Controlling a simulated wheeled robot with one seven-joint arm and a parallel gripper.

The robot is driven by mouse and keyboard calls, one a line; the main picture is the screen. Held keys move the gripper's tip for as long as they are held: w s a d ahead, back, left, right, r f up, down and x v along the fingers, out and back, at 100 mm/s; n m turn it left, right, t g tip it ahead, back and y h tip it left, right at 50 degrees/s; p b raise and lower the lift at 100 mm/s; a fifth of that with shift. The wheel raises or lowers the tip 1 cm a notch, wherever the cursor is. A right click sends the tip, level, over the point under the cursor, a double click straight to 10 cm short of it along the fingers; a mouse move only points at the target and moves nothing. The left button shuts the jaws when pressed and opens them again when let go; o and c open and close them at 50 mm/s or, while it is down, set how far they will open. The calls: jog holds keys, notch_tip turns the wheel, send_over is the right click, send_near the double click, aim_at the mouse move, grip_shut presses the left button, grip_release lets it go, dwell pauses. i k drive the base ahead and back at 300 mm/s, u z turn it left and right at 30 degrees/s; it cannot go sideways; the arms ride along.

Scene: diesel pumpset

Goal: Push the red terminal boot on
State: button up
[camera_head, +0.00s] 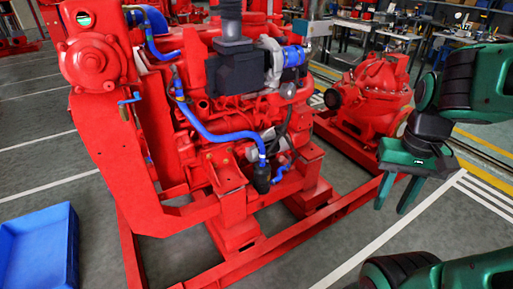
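My gripper (391,207) hangs at the right, in front of the red pump, with its two green fingers pointing down. The fingers are apart and nothing shows between them. The red diesel engine (215,105) stands left of my gripper, with clear space between them. I cannot pick out the red terminal boot: many parts of the engine are the same red, and small fittings are too small to tell.
A red base frame (300,232) runs under the engine and the red pump (375,100). Blue hoses (215,136) cross the engine's side. A blue crate (40,250) is on the floor at lower left. Workbenches (365,22) stand behind. The floor in front of the frame is clear.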

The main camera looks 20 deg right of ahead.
aim_at(249, 143)
jog(key=z, duration=0.05)
jog(key=i, duration=1)
jog(key=u, duration=0.05)
